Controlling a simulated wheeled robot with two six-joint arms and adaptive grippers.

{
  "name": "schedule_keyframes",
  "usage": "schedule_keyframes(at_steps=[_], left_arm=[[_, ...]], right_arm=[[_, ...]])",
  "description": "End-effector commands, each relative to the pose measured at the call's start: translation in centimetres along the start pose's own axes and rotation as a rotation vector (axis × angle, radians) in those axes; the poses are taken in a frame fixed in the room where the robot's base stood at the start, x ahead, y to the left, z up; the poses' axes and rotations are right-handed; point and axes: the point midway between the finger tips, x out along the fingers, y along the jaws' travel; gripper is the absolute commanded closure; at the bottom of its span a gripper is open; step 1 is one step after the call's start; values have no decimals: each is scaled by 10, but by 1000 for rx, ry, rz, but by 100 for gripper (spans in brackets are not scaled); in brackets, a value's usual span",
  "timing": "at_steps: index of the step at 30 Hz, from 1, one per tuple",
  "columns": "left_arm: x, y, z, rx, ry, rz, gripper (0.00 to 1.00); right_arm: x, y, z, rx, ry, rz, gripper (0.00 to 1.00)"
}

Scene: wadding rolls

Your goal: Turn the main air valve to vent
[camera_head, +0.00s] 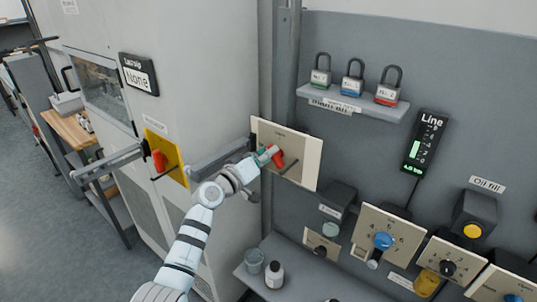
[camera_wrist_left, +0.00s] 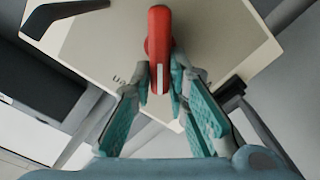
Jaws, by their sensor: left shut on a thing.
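The valve is a red handle (camera_head: 278,158) on a cream plate (camera_head: 305,165), mounted beside the grey cabinet's edge. In the left wrist view the red handle (camera_wrist_left: 158,40) stands out from the plate (camera_wrist_left: 215,25), its white-striped end between my fingers. My left gripper (camera_head: 266,156) is shut on the handle; its teal-padded fingers also show in the left wrist view (camera_wrist_left: 162,85). Small lettering on the plate is partly hidden and too unclear to read. My right gripper is not in view.
Another red handle (camera_head: 159,160) sits on a yellow plate (camera_head: 178,168) at left. A shelf (camera_head: 325,95) holds three padlocks. The Line display (camera_head: 425,142) and a blue knob (camera_head: 383,241) are at right. A bottle (camera_head: 274,275) and cup stand on the lower ledge.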

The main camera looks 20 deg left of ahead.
Motion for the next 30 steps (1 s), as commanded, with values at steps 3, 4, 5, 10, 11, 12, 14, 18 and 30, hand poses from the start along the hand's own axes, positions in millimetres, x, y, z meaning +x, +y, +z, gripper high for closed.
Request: schedule_keyframes(at_steps=[3,4,5,10,11,12,14,18,30], left_arm=[[0,-3,0,-107,-1,-1,100],[0,-3,1,-136,-1,-2,100],[0,-4,1,-164,-1,-2,100],[0,-7,1,-326,-1,-2,100],[0,-7,1,-354,-1,-2,100],[0,-8,2,-392,-1,-2,100],[0,-9,2,-449,-2,-2,100],[0,-11,3,-574,-2,-2,100],[0,-14,6,-826,-1,-2,100]], right_arm=[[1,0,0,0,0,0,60],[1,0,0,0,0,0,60],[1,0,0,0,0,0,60],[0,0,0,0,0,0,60],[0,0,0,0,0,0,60],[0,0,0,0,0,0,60],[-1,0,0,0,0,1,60],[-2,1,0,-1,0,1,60],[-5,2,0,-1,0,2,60]])
